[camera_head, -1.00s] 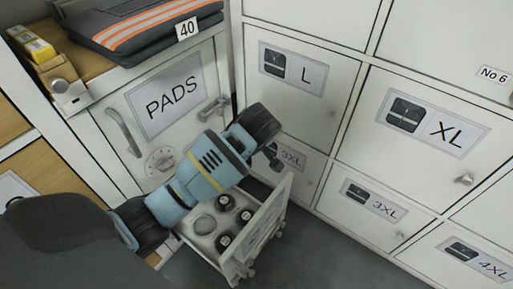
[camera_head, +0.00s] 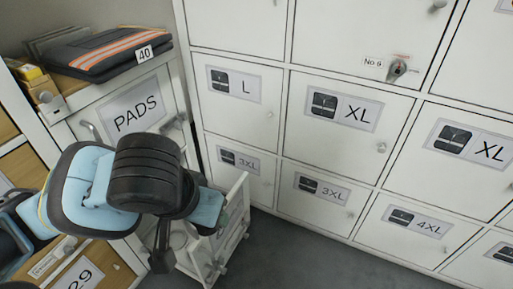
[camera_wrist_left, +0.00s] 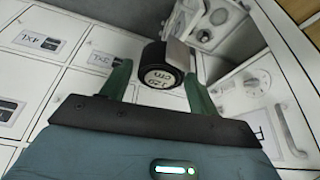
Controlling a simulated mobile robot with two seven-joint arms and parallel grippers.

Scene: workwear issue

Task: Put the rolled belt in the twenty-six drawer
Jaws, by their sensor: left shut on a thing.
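The rolled belt (camera_wrist_left: 157,56) is a black coil with a white end label that seems to read 120 cm, upside down in the left wrist view. My left gripper (camera_wrist_left: 156,74) is shut on it, with one dark green finger on each side. In the head view my forearm and wrist hide the fingers and the belt. A white pull-out drawer (camera_head: 237,222) stands open below the PADS door, its inside mostly hidden by my arm. A wooden drawer front marked 29 (camera_head: 117,267) shows at the lower left; no number 26 is readable. My right gripper is out of view.
White lockers (camera_head: 345,112) with L, XL, 3XL and 4XL labels fill the right. The PADS door (camera_head: 152,92) is behind my arm. Folded dark clothing with orange stripes (camera_head: 110,45) lies on the shelf above. Clear grey floor (camera_head: 290,250) lies before the lockers.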

